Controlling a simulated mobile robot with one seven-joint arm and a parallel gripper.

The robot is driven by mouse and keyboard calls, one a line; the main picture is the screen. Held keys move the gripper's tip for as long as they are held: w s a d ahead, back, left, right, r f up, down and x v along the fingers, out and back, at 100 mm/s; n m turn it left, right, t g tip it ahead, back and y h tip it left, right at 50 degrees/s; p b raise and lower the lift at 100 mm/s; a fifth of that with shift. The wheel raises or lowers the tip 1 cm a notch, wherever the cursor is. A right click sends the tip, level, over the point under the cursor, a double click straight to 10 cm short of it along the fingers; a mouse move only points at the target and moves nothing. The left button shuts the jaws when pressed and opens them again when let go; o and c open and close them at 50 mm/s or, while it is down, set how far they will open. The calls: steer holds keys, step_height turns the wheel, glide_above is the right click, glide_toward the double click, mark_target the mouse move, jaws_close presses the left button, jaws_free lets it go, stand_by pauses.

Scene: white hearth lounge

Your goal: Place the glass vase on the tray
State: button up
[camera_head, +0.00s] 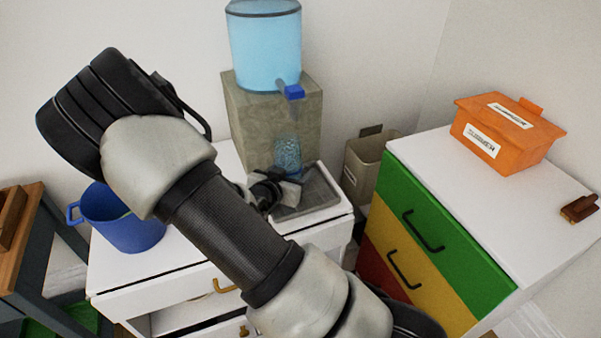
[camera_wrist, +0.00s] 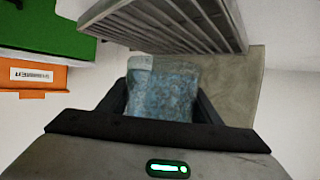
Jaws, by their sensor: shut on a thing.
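The glass vase (camera_head: 288,153) is a translucent, speckled blue vessel. My gripper (camera_head: 280,188) is shut on it, and the vase stands up from the fingers in the head view. In the wrist view the vase (camera_wrist: 165,92) sits between the two dark fingers. The tray (camera_head: 322,189) is grey and lies on the white cabinet, just by my gripper. In the wrist view the ribbed grey tray (camera_wrist: 185,25) shows at the top, apart from the vase in the picture. Whether the vase's base touches the tray is hidden.
A stone block (camera_head: 262,118) with a blue water tank (camera_head: 265,45) and tap (camera_head: 292,92) stands close behind the vase. A blue bucket (camera_head: 122,222) is on the white cabinet (camera_head: 178,272) at left. A coloured drawer unit (camera_head: 440,235) with an orange box (camera_head: 505,135) stands right.

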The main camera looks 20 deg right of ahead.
steer(key=w+d, duration=0.2)
steer(key=w, duration=0.1)
steer(key=shift+d, duration=0.4)
steer(key=f, duration=0.2)
steer(key=b, duration=0.1)
steer(key=shift+w+d+f, duration=0.35)
steer(key=shift+d+f, duration=0.05)
steer(key=shift+f, duration=0.3)
steer(key=shift+f, duration=0.2)
steer(key=o, duration=1.2)
